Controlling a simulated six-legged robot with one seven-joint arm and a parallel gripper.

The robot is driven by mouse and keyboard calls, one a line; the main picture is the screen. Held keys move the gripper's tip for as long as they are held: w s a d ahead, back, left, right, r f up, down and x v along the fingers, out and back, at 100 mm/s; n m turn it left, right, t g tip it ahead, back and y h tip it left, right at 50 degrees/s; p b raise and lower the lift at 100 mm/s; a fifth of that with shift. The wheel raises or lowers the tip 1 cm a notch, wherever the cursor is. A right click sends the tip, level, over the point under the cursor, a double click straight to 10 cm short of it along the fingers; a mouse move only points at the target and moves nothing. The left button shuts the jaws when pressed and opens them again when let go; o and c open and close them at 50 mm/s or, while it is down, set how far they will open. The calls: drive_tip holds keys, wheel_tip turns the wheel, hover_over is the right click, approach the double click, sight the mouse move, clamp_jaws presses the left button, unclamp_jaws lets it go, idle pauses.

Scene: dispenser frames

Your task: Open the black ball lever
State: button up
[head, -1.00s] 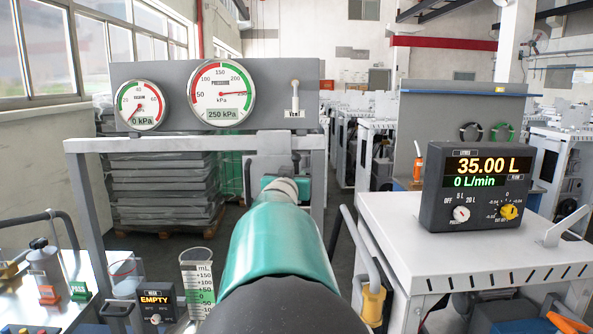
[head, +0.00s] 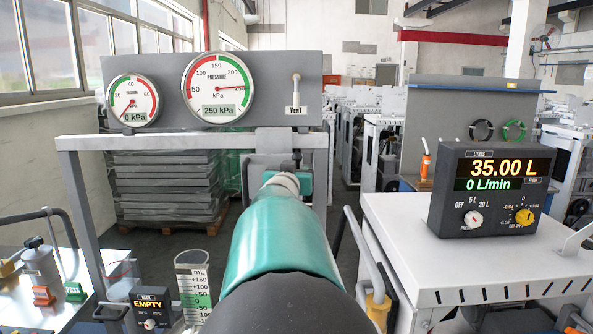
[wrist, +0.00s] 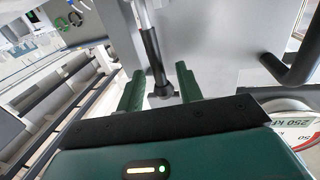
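The black ball lever (wrist: 154,52) shows in the wrist view as a silver rod with a black sleeve and a dark ball end. My gripper (wrist: 159,70) is open, its two green fingers on either side of the lever's ball end. Gaps show between the fingers and the ball, and I cannot tell whether either finger touches it.
The panel carries a vacuum gauge (head: 132,100) at 0 kPa, a pressure gauge (head: 218,87) at 250 kPa and a white VENT lever (head: 296,92). A black bent handle (wrist: 295,65) is near my gripper. A dispenser display (head: 491,190) reading 35.00 L stands right.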

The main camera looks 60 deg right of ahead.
drive_tip(key=shift+d, duration=0.25)
drive_tip(key=shift+a, duration=0.1)
clamp_jaws()
drive_tip(key=shift+s+a+f, duration=0.1)
drive_tip(key=s+a+f+m+h, duration=0.2)
drive_tip(key=a+f+m+h, duration=0.1)
drive_tip(key=h, duration=0.6)
drive_tip(key=shift+v, duration=0.95)
drive_tip(key=shift+a, duration=0.15)
